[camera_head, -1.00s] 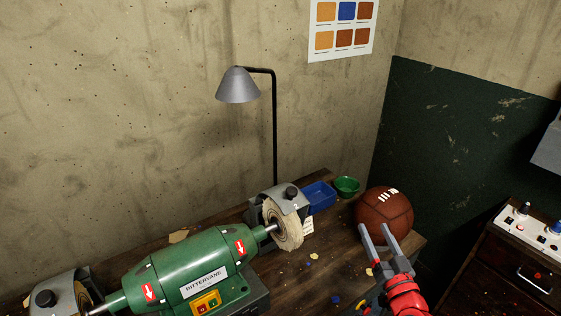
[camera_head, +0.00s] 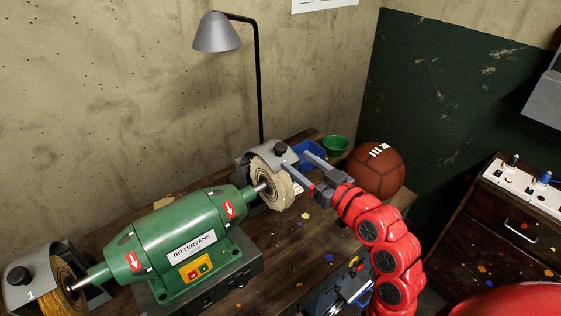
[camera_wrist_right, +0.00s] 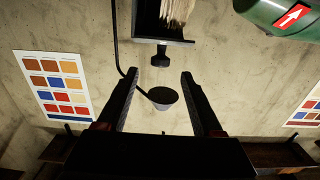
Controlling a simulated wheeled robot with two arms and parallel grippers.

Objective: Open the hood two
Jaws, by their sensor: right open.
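The grey hood (camera_head: 246,155) covers the top of the pale buffing wheel (camera_head: 273,184) on the grinder's right side. The other hood (camera_head: 30,277), marked 1, sits over the left wheel (camera_head: 66,283). My left gripper is out of view.
The green grinder (camera_head: 175,238) fills the bench's front left. A blue tray (camera_head: 309,152), green bowl (camera_head: 335,145) and brown ball (camera_head: 376,170) lie behind and right of my right gripper. A lamp (camera_head: 217,35) stands behind the hood. A drawer cabinet (camera_head: 497,220) is at right.

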